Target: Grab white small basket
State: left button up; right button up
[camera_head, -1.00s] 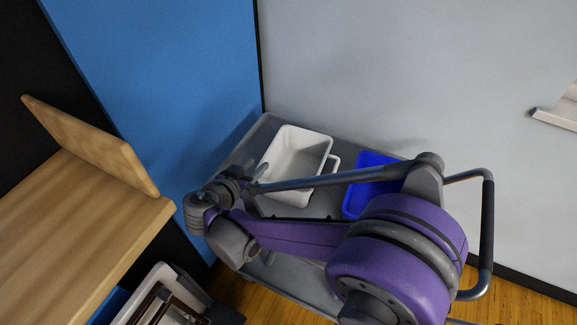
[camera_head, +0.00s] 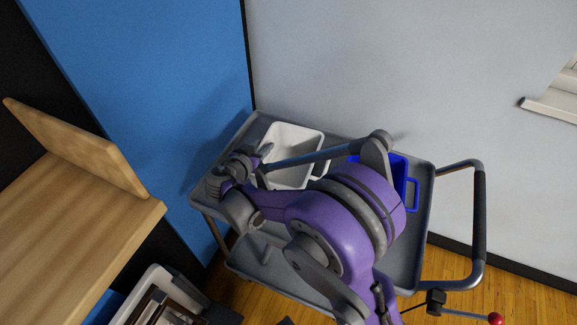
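The white small basket (camera_head: 294,140) sits on the top shelf of a grey cart (camera_head: 421,219), at its back left by the blue panel. My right arm crosses in front and hides part of the basket. My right gripper (camera_head: 264,158) is at the basket's left side, near its rim. I cannot tell whether its fingers touch the basket or how far apart they are. My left gripper is not in view.
A blue basket (camera_head: 412,193) stands to the right on the same cart, partly behind my arm. The cart's handle (camera_head: 479,215) sticks out at right. A wooden surface (camera_head: 75,220) with an upright board is at left. A white bin (camera_head: 150,290) stands below.

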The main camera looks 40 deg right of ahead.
grip_shut()
dwell(1.4)
